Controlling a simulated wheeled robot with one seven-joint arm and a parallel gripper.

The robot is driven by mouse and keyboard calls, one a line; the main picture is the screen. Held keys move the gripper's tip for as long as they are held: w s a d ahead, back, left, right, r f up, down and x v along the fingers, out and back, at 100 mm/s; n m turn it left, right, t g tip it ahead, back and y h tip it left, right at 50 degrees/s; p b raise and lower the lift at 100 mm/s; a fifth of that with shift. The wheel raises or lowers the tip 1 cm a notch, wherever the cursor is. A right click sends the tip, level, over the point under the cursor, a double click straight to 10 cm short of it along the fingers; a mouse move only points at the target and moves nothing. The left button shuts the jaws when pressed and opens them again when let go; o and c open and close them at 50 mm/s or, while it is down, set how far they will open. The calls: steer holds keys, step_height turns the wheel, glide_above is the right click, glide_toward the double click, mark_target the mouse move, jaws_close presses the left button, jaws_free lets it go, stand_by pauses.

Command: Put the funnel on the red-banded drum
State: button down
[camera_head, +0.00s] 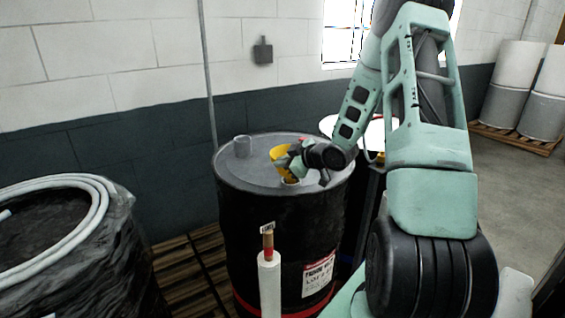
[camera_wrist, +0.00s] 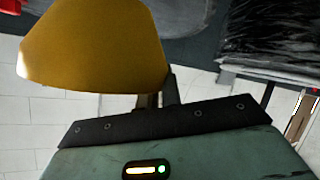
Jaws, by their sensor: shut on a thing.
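The yellow funnel (camera_head: 279,153) is held by my gripper (camera_head: 294,160) just above the top of the black drum (camera_head: 235,215). A red band (camera_head: 245,307) runs around the drum low down, and a white-and-red label is on its side. In the wrist view the funnel (camera_wrist: 95,48) fills the upper left, its body in front of the fingers (camera_wrist: 158,98), which are shut on it.
A wrapped black load with a pale hose coil (camera_head: 95,187) is at the left. A pale roll (camera_head: 269,285) stands in front of the drum. White-and-grey drums (camera_head: 517,75) stand on a pallet far right.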

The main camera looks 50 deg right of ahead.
steer(key=shift+f, duration=0.25)
steer(key=shift+f+b, duration=0.8)
steer(key=shift+b, duration=0.1)
steer(key=shift+f, duration=0.1)
steer(key=c, duration=0.9)
jaws_free()
steer(key=shift+c, duration=0.2)
steer(key=shift+r+p, duration=3.2)
steer(key=shift+r, duration=0.85)
